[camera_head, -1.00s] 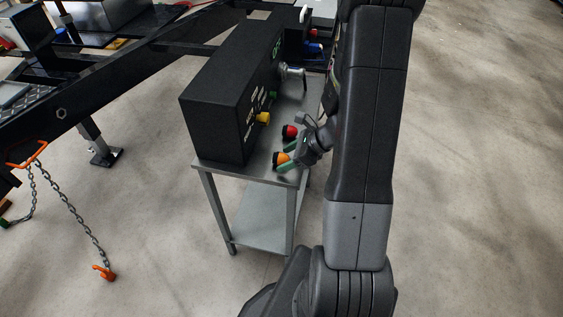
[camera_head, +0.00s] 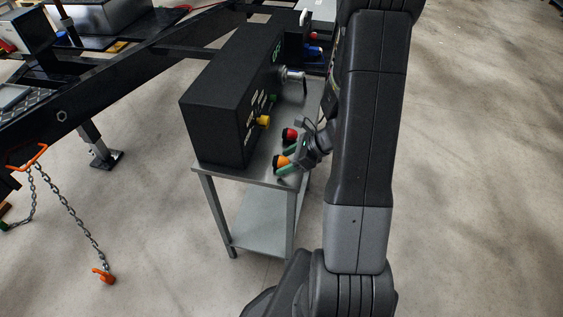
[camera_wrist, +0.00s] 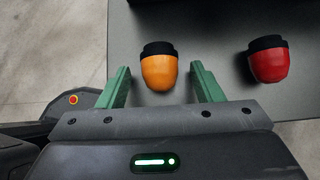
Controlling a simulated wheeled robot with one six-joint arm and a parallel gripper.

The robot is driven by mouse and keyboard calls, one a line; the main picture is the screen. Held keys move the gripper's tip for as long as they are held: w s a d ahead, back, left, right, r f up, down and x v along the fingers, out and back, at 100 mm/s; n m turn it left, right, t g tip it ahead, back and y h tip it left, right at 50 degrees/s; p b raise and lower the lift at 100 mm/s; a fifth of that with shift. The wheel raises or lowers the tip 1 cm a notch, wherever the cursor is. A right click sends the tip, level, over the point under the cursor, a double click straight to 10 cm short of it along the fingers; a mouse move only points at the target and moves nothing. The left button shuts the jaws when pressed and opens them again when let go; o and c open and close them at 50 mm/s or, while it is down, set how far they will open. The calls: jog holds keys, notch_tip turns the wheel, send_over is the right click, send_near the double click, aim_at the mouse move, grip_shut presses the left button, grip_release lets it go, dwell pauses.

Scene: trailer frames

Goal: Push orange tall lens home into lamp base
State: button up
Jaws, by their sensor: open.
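The orange tall lens (camera_wrist: 159,72) lies on the metal table, its black collar pointing away from my gripper in the wrist view. My gripper (camera_wrist: 160,82) is open, with one green finger on each side of the lens and gaps visible between them. In the head view the orange lens (camera_head: 282,161) is at the table's near end, by my gripper (camera_head: 286,166). The black box (camera_head: 225,95) stands on the table with a yellow lens (camera_head: 263,121) and a green one (camera_head: 273,98) on its face. I cannot make out the lamp base for the orange lens.
A red lens with a black collar (camera_wrist: 268,62) lies to the right of the orange one. A silver connector (camera_head: 293,75) sticks out of the box. Blue and red parts stand farther back. The table (camera_head: 262,172) ends close by my gripper.

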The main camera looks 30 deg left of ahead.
aim_at(281, 157)
jog(key=c, duration=1.1)
jog(key=shift+r+p, duration=1.35)
jog(key=shift+r, duration=0.2)
jog(key=shift+d, duration=0.1)
